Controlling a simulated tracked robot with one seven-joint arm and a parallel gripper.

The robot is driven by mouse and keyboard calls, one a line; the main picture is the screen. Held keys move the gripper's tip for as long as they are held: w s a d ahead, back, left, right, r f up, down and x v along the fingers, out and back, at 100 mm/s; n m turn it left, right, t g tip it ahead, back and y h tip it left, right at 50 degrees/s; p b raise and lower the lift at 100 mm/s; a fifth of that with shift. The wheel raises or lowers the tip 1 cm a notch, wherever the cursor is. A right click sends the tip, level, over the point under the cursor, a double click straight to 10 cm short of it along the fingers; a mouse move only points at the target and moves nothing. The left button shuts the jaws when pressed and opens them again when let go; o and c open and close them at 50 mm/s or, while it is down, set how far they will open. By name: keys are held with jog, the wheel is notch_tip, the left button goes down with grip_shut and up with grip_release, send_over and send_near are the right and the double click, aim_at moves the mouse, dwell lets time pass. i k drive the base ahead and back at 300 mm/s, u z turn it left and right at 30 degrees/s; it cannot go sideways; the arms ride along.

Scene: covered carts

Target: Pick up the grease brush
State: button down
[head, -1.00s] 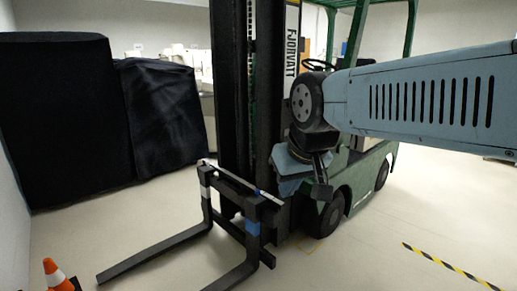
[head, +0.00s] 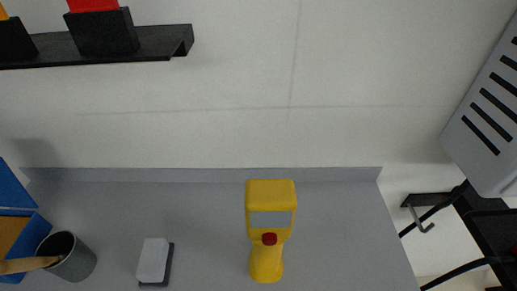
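A light wooden handle (head: 28,265) shows at the lower left edge, its right end at the mouth of a dark grey cup (head: 78,264). It may be the grease brush; no bristles show, and its left end is cut off by the picture edge. The cup looks tilted on the grey worktop (head: 205,210). My gripper is not in view; only a slotted link of my arm shows at the upper right.
A blue box (head: 12,190) stands left of the cup. A white-and-black block (head: 154,261) and a yellow handheld device (head: 267,262) with a red button are on the worktop. A black shelf (head: 158,42) holds dark bins above. A hook (head: 418,220) and cables are at right.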

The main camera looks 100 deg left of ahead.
aim_at(14, 266)
jog(key=z, duration=0.6)
jog(key=i, duration=0.1)
jog(key=u, duration=2.8)
jog(key=i, duration=0.2)
jog(key=u, duration=2.55)
jog(key=k, duration=0.8)
jog(key=u, duration=0.15)
jog(key=i, duration=0.6)
jog(key=z, duration=0.05)
